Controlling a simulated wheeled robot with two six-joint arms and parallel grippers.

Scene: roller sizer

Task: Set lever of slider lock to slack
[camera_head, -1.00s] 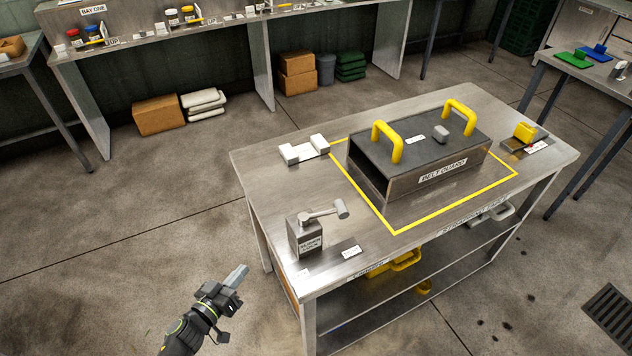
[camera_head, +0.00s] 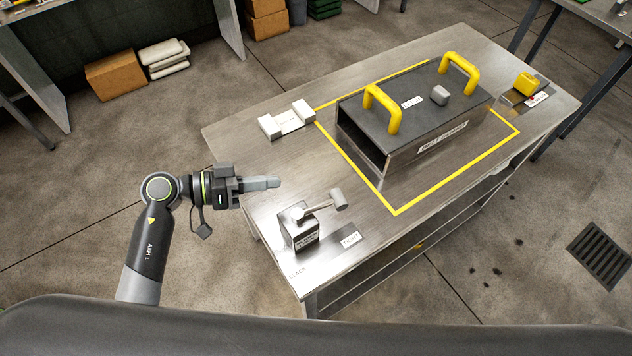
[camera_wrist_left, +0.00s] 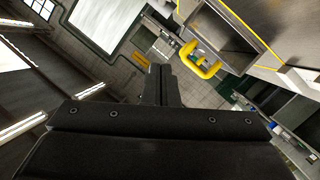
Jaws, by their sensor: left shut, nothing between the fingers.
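The slider lock (camera_head: 300,236) is a small grey block near the table's front left corner. Its lever (camera_head: 321,206) points right from the top of the block and ends in a grey knob, on the side of a TIGHT label (camera_head: 350,239). A SLACK marking (camera_head: 298,272) shows on the table at the block's left front. My left gripper (camera_head: 276,182) is shut and empty, above the table's left edge, behind and left of the lever and apart from it. The left wrist view shows its closed fingers (camera_wrist_left: 161,85), but not the lock. My right gripper is not in view.
A belt guard (camera_head: 400,125) with two yellow handles stands inside a yellow outline on the steel table (camera_head: 250,133). A white bracket (camera_head: 287,121) lies at the back left. A yellow block (camera_head: 525,84) is at the far right. Bare tabletop lies behind the lock.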

